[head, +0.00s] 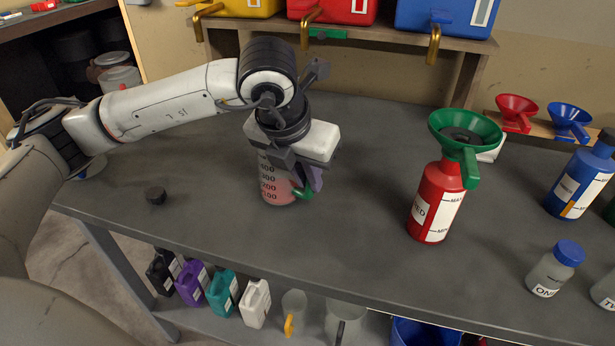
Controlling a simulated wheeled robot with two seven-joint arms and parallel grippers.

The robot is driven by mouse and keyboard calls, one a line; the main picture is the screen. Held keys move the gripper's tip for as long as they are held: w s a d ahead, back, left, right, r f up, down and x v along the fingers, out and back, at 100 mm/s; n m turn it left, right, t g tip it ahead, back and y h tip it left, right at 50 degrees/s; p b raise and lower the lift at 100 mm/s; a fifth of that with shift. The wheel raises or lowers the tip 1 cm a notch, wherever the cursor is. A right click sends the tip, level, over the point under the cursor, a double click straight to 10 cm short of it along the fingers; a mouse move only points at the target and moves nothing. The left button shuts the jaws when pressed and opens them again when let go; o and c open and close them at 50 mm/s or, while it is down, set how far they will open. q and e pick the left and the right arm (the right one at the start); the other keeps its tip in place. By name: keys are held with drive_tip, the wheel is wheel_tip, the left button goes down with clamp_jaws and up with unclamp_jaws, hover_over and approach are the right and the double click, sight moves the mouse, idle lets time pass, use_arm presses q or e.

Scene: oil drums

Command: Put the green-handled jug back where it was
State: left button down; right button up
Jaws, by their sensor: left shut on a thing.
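The green-handled jug (275,188) is clear with dark volume marks and a little reddish liquid at the bottom. It is upright at the middle left of the grey table (350,235). My left gripper (309,177) is shut on the jug at its green handle side. The gripper and wrist hide the jug's top and most of the handle. I cannot tell whether its base touches the table or is slightly above it. My right gripper is out of view.
A red bottle (437,205) with a green funnel (465,130) in its top stands to the right. Below, a shelf holds small canisters (222,294), a yellow-handled jug (294,310) and a black-handled jug (345,320). Drums (437,15) stand behind.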

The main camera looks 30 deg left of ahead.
use_arm(q)
drive_tip(key=shift+f, duration=0.35)
drive_tip(key=c, duration=1.8)
unclamp_jaws()
drive_tip(key=shift+o, duration=0.2)
drive_tip(key=v, duration=1.2)
